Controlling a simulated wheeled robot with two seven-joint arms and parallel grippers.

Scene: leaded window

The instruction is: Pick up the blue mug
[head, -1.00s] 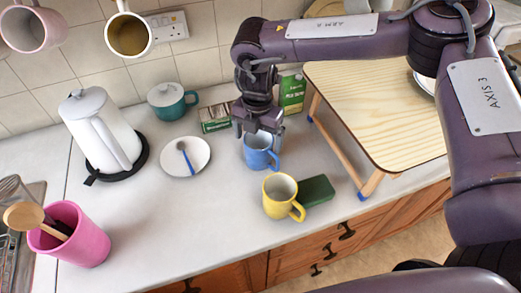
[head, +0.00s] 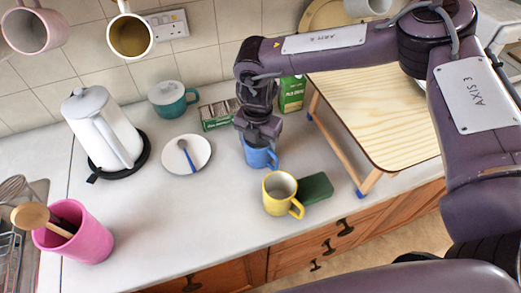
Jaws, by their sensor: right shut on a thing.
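The blue mug (head: 259,158) is upright at the middle of the counter, behind the yellow mug. My right gripper (head: 259,140) comes down on it from above and is shut on its upper part. The gripper hides the mug's rim and opening. The mug's handle shows at its right side. I cannot tell whether its base touches the counter. My left gripper is not in view.
A yellow mug (head: 279,193) and a green block (head: 316,188) stand close in front. A saucer with a spoon (head: 177,155) lies left. A wooden-topped table (head: 375,110) is right. Green boxes (head: 291,93) stand behind. Mugs (head: 131,38) hang above.

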